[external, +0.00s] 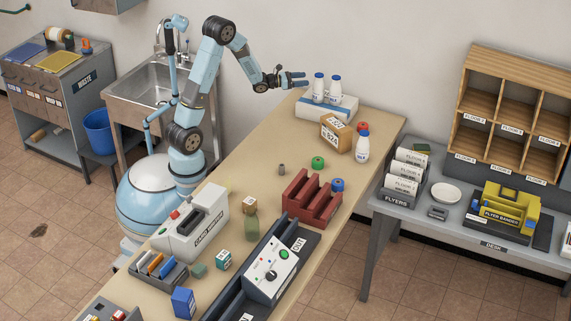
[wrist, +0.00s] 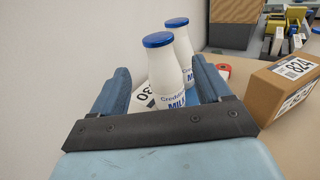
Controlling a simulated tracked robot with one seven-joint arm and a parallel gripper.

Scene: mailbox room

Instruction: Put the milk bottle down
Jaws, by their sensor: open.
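Two white milk bottles with blue caps stand upright on a low white and blue box (external: 327,107) at the far end of the bench. In the external view they are the left bottle (external: 318,87) and the right bottle (external: 335,90). My gripper (external: 298,80) is open, just left of the two bottles. In the wrist view, the nearer bottle (wrist: 164,72) shows between and beyond the open fingers, with the other bottle (wrist: 183,45) behind it. I cannot tell whether a finger touches a bottle.
The cardboard parcel (external: 337,133) sits close to the box, and it also shows in the wrist view (wrist: 287,88). A red tape roll (external: 362,127) and a green roll (external: 318,162) lie nearby. The wall is close behind. Bare bench lies left of the parcel.

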